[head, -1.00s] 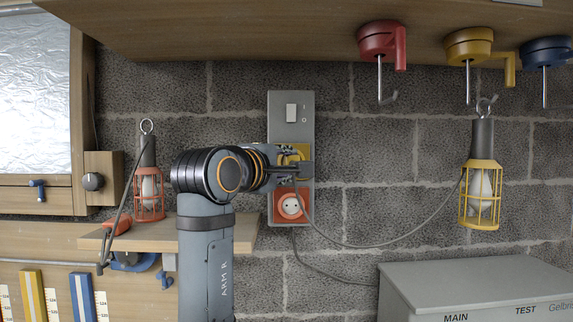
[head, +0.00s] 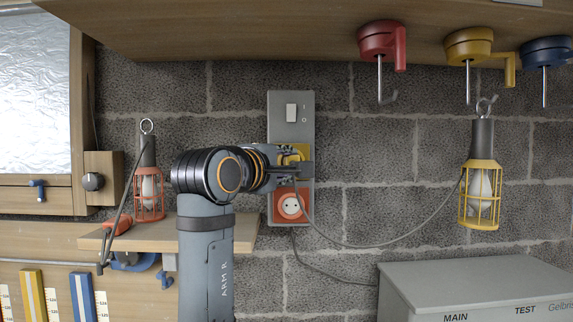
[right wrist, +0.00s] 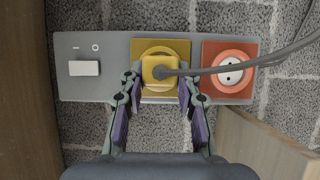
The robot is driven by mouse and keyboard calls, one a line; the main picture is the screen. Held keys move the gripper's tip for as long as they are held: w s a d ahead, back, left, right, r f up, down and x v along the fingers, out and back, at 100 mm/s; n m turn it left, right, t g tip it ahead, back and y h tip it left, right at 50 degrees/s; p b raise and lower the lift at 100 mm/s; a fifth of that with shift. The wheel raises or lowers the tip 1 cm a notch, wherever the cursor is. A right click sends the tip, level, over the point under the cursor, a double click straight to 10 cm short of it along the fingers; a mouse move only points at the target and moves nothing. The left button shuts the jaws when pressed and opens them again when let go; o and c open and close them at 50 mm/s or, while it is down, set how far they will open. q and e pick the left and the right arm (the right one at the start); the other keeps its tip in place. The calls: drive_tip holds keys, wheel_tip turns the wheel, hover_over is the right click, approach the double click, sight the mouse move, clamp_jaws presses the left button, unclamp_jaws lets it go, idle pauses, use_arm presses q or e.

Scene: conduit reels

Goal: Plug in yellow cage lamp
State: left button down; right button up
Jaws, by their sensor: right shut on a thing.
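The yellow cage lamp (head: 481,190) hangs upright on the right, below the yellow hook (head: 469,45). Its grey cord (head: 385,246) sags left to the wall panel (head: 290,110). My right gripper (head: 297,167) is at the panel's yellow socket. In the right wrist view the gripper (right wrist: 160,82) is shut on the yellow plug (right wrist: 157,70). The plug is at the yellow socket (right wrist: 160,47), in line with its round face; how deep it sits is hidden. The orange socket (right wrist: 230,72) beside it is empty. It also shows in the head view (head: 291,206). My left gripper is not in view.
A red cage lamp (head: 149,188) stands on a wooden shelf (head: 235,232) at left, with an orange plug (head: 118,226) near it. A grey box (head: 470,287) is at lower right. Red (head: 378,40) and blue (head: 545,52) hooks hang above. The panel has a white switch (right wrist: 84,68).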

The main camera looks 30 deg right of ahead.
drive_tip(key=shift+w+d+p, duration=0.3)
drive_tip(key=shift+w+p, duration=0.05)
drive_tip(key=shift+w, duration=0.1)
drive_tip(key=o, duration=1.2)
